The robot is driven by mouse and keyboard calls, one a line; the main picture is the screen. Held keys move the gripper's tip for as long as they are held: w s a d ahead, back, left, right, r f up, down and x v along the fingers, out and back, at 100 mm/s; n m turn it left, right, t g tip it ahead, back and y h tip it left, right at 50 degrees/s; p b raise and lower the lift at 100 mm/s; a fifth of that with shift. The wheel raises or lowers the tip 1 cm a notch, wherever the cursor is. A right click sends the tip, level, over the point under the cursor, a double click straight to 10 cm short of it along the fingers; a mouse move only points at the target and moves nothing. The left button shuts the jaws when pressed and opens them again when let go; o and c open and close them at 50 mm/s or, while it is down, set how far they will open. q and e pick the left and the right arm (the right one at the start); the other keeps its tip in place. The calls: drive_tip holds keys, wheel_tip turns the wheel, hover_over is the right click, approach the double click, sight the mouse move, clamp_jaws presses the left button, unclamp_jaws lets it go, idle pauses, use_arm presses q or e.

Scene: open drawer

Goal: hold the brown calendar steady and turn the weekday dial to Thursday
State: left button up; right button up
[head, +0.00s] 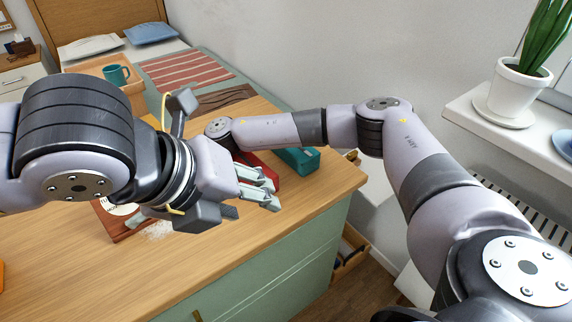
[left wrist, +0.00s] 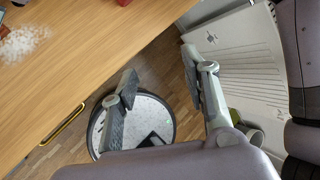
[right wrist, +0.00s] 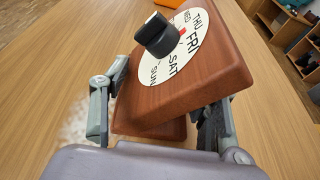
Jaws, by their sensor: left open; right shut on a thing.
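The brown calendar (right wrist: 222,75) is a wooden block, tilted in the right wrist view, with a white weekday dial (right wrist: 149,77) and a black knob (right wrist: 155,36). The knob's red mark is near FRI, on the side towards THU. My right gripper (right wrist: 160,125) is shut on the calendar, one finger on each side.
A teal box (head: 300,160) and a red object (head: 262,178) lie towards the back right. A white spill (head: 160,229) lies beside the calendar. A teal mug (head: 117,75) stands further back.

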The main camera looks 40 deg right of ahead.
drive_tip(key=shift+f, duration=0.15)
use_arm(q)
drive_tip(key=s+d+r+m+g+h, duration=0.1)
drive_tip(key=s+d+r+g+h, duration=0.2)
drive_tip(key=r, duration=0.3)
drive_tip(key=shift+s+d+r+h, duration=0.15)
drive_tip(key=shift+s+d+h, duration=0.15)
drive_tip(key=shift+d+h, duration=0.35)
drive_tip(key=shift+a, duration=0.1)
use_arm(e)
drive_tip(key=o, duration=0.8)
drive_tip(key=shift+w, duration=0.1)
drive_tip(key=shift+o, duration=0.7)
drive_tip(key=v, duration=1.1)
drive_tip(key=shift+d, duration=0.3)
drive_tip(key=shift+d+r, duration=0.15)
drive_tip(key=shift+r, duration=0.1)
